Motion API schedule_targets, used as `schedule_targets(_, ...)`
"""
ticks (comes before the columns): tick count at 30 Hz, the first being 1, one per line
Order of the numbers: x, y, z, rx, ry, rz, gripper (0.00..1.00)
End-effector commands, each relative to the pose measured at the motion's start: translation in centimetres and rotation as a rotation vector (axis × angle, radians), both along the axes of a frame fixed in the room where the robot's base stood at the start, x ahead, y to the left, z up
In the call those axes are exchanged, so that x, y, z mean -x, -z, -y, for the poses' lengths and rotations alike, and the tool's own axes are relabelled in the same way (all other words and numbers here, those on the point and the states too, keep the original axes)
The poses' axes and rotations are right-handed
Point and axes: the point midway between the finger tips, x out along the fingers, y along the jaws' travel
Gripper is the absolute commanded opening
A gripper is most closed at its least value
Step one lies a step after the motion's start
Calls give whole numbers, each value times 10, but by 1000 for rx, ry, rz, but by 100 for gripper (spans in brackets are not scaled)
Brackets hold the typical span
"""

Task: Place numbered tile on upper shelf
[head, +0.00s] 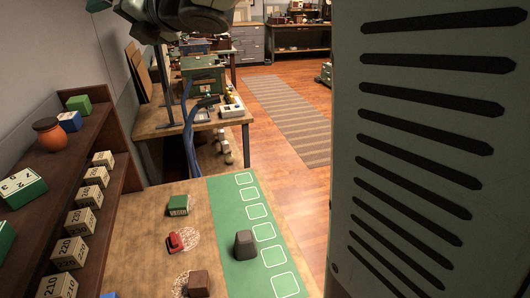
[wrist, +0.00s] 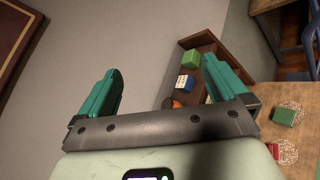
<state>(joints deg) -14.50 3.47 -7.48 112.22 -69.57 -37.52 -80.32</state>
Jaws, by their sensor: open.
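Cream numbered tiles stand in a row on the lower shelf ledge in the head view; one reads 210 (head: 57,286), one 220 (head: 70,252) and another 230 (head: 80,221). The upper shelf (head: 62,166) above them holds a green-and-white block with a figure on it (head: 22,188), an orange-brown jar (head: 48,135), a blue-and-white block (head: 70,121) and a green block (head: 78,104). My gripper (wrist: 163,72) is open and empty in the wrist view, its teal fingers wide apart. It is well away from the shelf, and the head view does not show its fingers.
On the wooden table lie a green block (head: 178,205), a red object (head: 175,243) and a brown block (head: 199,284). A dark grey tapered block (head: 244,244) stands on a green mat with white outlined squares (head: 222,207). A large slotted panel (head: 400,200) fills the right.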

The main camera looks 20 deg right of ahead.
Motion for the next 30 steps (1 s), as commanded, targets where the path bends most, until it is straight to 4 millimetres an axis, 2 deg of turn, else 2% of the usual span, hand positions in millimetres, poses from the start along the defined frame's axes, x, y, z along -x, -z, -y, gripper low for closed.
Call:
schedule_targets(1,7,-15,34,-135,176,-94,100)
schedule_targets(2,12,-18,54,-231,287,-163,100)
schedule_targets(3,22,-20,81,-363,428,-254,100)
schedule_targets(5,44,-15,119,-573,631,-390,100)
schedule_targets(7,80,1,156,-828,857,-548,100)
schedule_targets(10,144,37,190,-1192,1156,-770,100)
schedule_targets(12,190,64,198,-1417,1340,-909,100)
schedule_targets(15,248,97,196,-1665,1558,-1073,100)
schedule_targets(18,287,118,187,-1817,1711,-1183,100)
schedule_targets(22,311,130,180,-1903,1809,-1251,100)
schedule_targets(30,314,132,178,-1912,1823,-1260,100)
